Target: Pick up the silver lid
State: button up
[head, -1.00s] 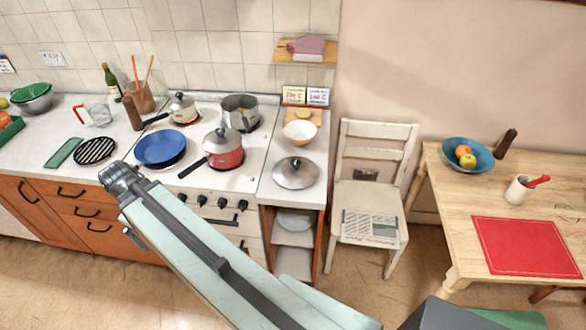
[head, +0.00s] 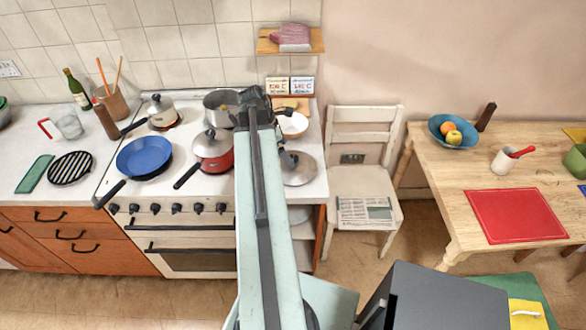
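The silver lid (head: 303,171), round and shiny with a dark knob, lies on the white counter right of the stove. My arm crosses in front of its left edge. My gripper (head: 256,98) is beyond and to the left of the lid in the picture, above the area between the steel pot and the white bowl. It looks apart from the lid. Its fingers are too small and dark to tell whether they are open or shut.
A steel pot (head: 221,105), a red pan with a lid (head: 212,150) and a blue frying pan (head: 143,157) stand on the stove. A white bowl (head: 293,126) is behind the lid. A white chair (head: 362,185) and wooden table (head: 443,190) are at right.

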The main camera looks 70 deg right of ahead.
aim_at(293, 158)
jog(key=b+x, duration=0.4)
jog(key=x, duration=0.2)
jog(key=shift+s+d+b, duration=0.25)
jog(key=shift+b, duration=0.1)
jog(key=shift+r, duration=0.15)
jog(key=shift+a, duration=0.15)
jog(key=c, duration=1.6)
